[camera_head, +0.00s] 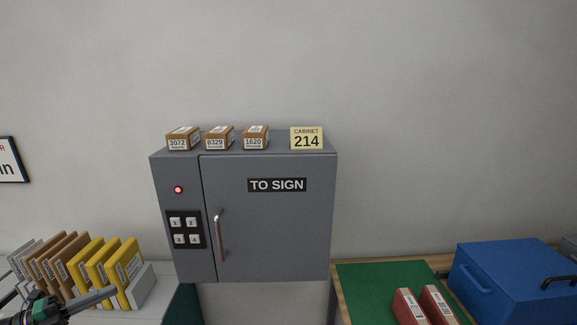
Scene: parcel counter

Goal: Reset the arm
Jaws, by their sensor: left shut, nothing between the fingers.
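My left gripper (106,292) shows at the lower left of the head view, in front of a row of files. It is shut, with nothing between its fingers. Part of my left arm shows at the bottom left corner. My right gripper is not in this view.
A grey cabinet (275,225) marked "TO SIGN" has a keypad (186,230), a lit red light (178,189) and a shut door. Small boxes (220,140) sit on top.

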